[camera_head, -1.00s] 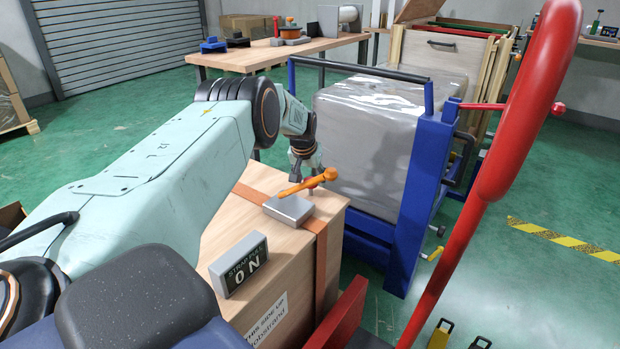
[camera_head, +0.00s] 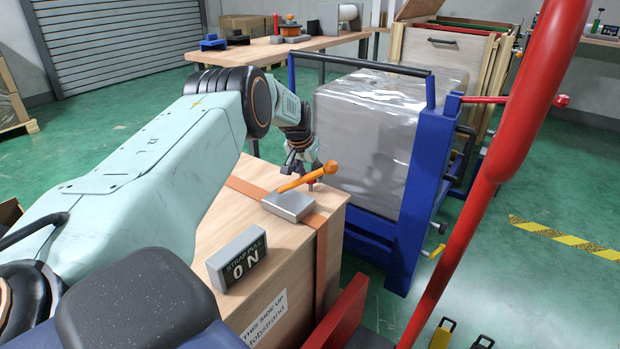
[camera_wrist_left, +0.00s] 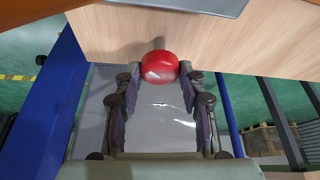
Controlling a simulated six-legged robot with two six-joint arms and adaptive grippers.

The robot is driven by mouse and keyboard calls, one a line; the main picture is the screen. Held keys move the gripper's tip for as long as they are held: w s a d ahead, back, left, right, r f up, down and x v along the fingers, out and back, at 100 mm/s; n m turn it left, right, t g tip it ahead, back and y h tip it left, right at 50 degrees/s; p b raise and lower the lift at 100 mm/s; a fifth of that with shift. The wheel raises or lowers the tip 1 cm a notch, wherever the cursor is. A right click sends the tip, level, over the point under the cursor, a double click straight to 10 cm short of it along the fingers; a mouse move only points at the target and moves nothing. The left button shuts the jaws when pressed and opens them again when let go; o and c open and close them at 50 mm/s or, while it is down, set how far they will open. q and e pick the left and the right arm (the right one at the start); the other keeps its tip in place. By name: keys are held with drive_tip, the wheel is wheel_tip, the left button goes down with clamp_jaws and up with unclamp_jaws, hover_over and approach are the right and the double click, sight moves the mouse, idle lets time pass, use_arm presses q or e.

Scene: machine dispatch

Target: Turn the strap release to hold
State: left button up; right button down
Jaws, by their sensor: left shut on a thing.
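A wooden crate (camera_head: 235,223) with an orange strap (camera_head: 320,262) stands in front of me. On its top is a grey block (camera_head: 287,206) with an orange lever (camera_head: 305,179) slanting up to the right. A sign (camera_head: 236,260) on the crate reads "STRAP PULL ON". In the left wrist view a red knob (camera_wrist_left: 159,67) on a short grey stem sits at the crate's side, between my left gripper's fingers. My left gripper (camera_head: 303,168) is shut on this knob at the crate's far edge, partly hidden behind the lever. My right gripper is out of view.
A blue-framed cart (camera_head: 425,190) holding a grey wrapped load (camera_head: 365,140) stands close behind the crate. A red rail (camera_head: 470,220) crosses the right side. A table (camera_head: 265,52) with parts stands at the back.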

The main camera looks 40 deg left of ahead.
use_arm(q)
drive_tip(key=m+b, duration=0.1)
drive_tip(key=b, duration=0.1)
drive_tip(key=m+h+b, duration=0.1)
drive_tip(key=m+b, duration=0.1)
drive_tip(key=shift+a+f, duration=0.1)
drive_tip(key=shift+f, duration=0.15)
drive_tip(key=shift+r+m+h+b, duration=0.15)
drive_tip(key=shift+m+h+b, duration=0.55)
drive_tip(key=shift+m+b, duration=0.8)
drive_tip(key=o, duration=1.2)
drive_tip(key=shift+c, duration=0.2)
drive_tip(key=shift+r, duration=0.15)
drive_tip(key=v, duration=1.2)
drive_tip(key=shift+s, duration=0.1)
